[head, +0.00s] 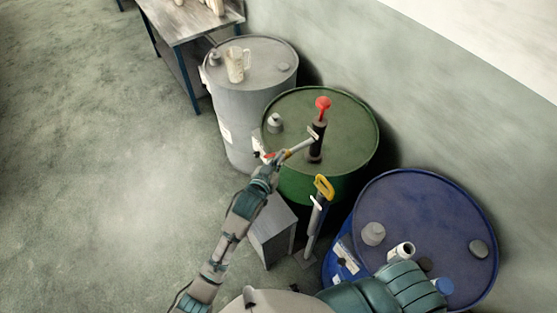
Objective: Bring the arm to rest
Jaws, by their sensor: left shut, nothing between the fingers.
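My left arm reaches up from the bottom left. Its gripper (268,159) is shut and empty, at the near left edge of the green drum (345,118). It is close to the pale spout of the hand pump (317,142), which stands upright on that drum with a red knob on top. I cannot tell whether the gripper touches the spout. Part of my right arm (385,292) shows at the bottom, over the blue drum; its gripper fingers are not visible.
A grey drum (250,95) with a clear jug (236,64) stands behind. A blue drum (430,215) is at right. A yellow-handled tool (324,187) and a grey box (271,228) stand in front of the green drum. A workbench (185,20) is at the back. The left floor is clear.

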